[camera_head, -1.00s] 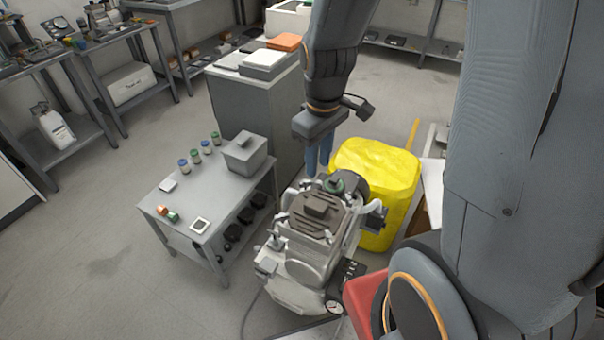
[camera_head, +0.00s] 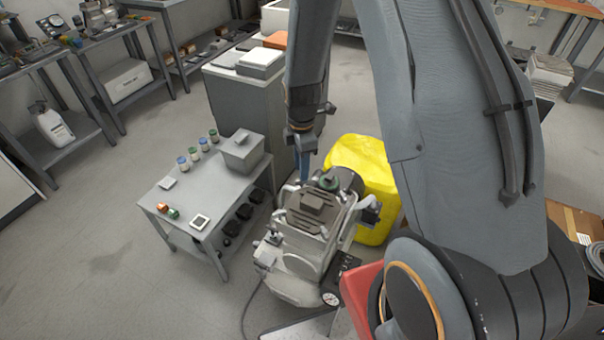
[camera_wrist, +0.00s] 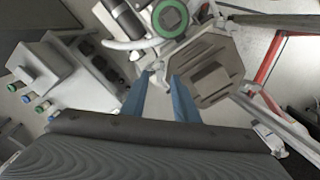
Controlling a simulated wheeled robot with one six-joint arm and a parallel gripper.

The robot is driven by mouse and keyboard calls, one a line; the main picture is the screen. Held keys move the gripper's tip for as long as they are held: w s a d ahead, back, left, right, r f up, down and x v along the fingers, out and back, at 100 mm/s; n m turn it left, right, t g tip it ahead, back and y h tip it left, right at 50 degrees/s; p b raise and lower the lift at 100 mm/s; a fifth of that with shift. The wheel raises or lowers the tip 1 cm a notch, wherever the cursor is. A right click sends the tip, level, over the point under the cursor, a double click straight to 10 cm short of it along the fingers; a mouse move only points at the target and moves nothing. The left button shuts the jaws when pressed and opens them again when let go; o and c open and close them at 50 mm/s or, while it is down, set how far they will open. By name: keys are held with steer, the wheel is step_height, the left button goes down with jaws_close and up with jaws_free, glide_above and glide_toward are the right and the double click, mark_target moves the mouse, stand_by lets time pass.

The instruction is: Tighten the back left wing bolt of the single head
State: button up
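The single-head compressor (camera_head: 312,225) stands on the floor in the lower middle of the head view, with a dark ribbed top and a green round part (camera_head: 328,183) at its back. In the wrist view, the ribbed cover (camera_wrist: 212,75) is right of centre and the green ring (camera_wrist: 171,18) is at the top. My gripper (camera_head: 302,178) is at the back left corner of the compressor head. In the wrist view its two blue fingers (camera_wrist: 160,88) are apart, with a small pale metal part (camera_wrist: 157,68) just beyond and between their tips. Whether they touch it is unclear.
A grey side table (camera_head: 215,195) with small jars and a grey box stands left of the compressor. A yellow container (camera_head: 380,190) is behind it to the right. A red object (camera_head: 360,290) sits front right. Open floor lies at left.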

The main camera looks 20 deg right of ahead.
steer(key=shift+f+p, duration=0.4)
steer(key=shift+f, duration=1.55)
jaws_close()
